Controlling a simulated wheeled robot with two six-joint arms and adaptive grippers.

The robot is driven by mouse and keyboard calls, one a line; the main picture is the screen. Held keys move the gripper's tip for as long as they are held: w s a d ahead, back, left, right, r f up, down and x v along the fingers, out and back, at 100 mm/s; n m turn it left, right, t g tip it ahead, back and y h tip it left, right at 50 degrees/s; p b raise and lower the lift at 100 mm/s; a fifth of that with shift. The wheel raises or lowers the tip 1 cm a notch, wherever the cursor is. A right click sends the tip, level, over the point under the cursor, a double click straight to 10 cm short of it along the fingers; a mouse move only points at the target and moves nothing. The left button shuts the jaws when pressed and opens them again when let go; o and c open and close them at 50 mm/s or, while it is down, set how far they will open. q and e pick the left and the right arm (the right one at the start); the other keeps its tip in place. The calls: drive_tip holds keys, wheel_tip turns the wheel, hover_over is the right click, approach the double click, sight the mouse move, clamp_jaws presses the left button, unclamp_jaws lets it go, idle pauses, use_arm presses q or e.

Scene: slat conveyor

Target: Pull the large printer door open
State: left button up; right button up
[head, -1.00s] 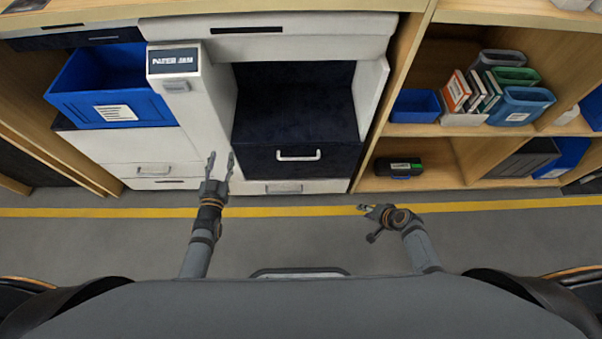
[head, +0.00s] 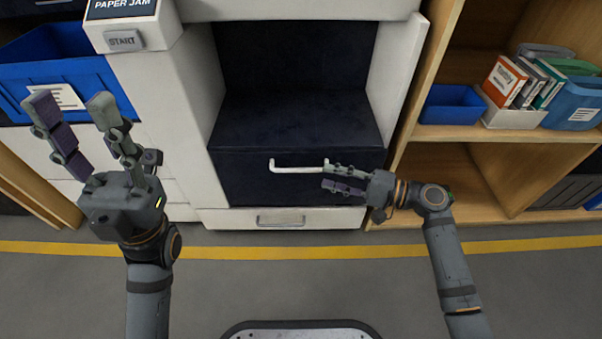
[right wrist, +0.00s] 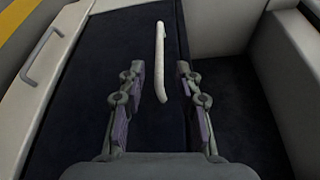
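The large printer door shows as a dark navy front panel (head: 240,180) with a white bar handle (head: 298,165) near its top edge. My right gripper (head: 338,179) is at the right end of this handle. In the right wrist view, the open fingers of my right gripper (right wrist: 161,82) stand either side of the near end of the handle (right wrist: 160,50), with a gap to each side. My left gripper (head: 72,108) is open and empty, raised at the left in front of the white printer housing.
A grey START button (head: 124,41) sits below a PAPER JAM sign (head: 121,5). A lower drawer handle (head: 281,220) is under the door. Wooden shelves (head: 470,132) with bins and boxes stand at the right. The grey floor (head: 340,278) in front is clear.

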sight(301, 170)
drive_tip(key=b+x, duration=0.3)
drive_tip(key=x, duration=0.5)
drive_tip(key=shift+f, duration=0.1)
drive_tip(key=shift+w+a, duration=0.15)
drive_tip(key=shift+a, duration=0.2)
clamp_jaws()
